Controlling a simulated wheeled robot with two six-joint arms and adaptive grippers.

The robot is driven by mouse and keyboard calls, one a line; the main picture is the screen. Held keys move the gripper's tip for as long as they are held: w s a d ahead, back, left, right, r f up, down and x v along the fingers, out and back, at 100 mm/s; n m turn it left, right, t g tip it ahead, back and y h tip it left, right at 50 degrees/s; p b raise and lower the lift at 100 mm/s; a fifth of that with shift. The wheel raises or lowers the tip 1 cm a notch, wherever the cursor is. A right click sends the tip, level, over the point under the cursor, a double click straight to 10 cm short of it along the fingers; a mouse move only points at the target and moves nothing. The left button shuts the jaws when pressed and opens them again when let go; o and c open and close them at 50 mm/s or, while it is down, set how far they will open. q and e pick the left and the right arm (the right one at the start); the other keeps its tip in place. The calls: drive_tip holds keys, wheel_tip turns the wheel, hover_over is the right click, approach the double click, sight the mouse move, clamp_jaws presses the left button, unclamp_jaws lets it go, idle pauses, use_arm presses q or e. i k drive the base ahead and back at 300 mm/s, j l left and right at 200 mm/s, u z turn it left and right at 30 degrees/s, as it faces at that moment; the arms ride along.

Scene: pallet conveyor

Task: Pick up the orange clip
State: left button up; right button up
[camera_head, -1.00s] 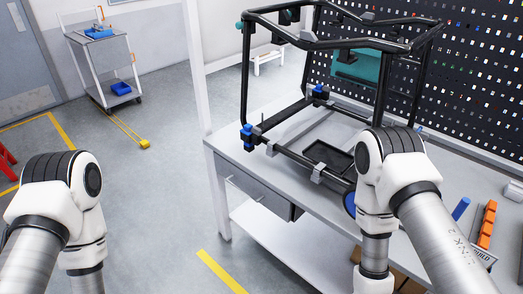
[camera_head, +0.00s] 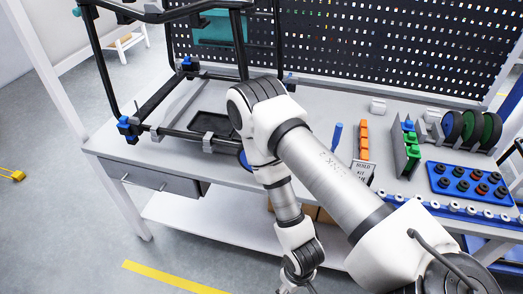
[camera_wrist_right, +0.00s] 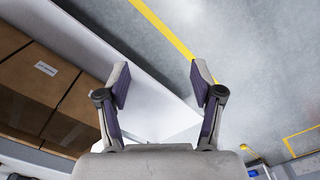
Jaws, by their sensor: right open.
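A row of orange pieces (camera_head: 364,141), which look like the orange clips, stands on the grey workbench (camera_head: 330,112) right of centre in the head view. I cannot make out single clips clearly. My right gripper (camera_wrist_right: 160,84) is open and empty in the right wrist view, pointing at the floor and a white shelf. In the head view my right arm reaches down in front of the bench, with its wrist below the tabletop and left of the orange pieces; its fingertips are not clear there. My left gripper is out of view.
A black frame (camera_head: 243,45) and black tray (camera_head: 214,124) are on the bench's left part. Right of the orange pieces stand a green-and-blue holder (camera_head: 409,150), a blue tray (camera_head: 468,184) with round parts, and spools (camera_head: 470,127). Cardboard boxes (camera_wrist_right: 40,85) sit on the lower shelf.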

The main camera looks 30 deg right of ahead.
sight(364, 155)
drive_tip(key=z, duration=1.9)
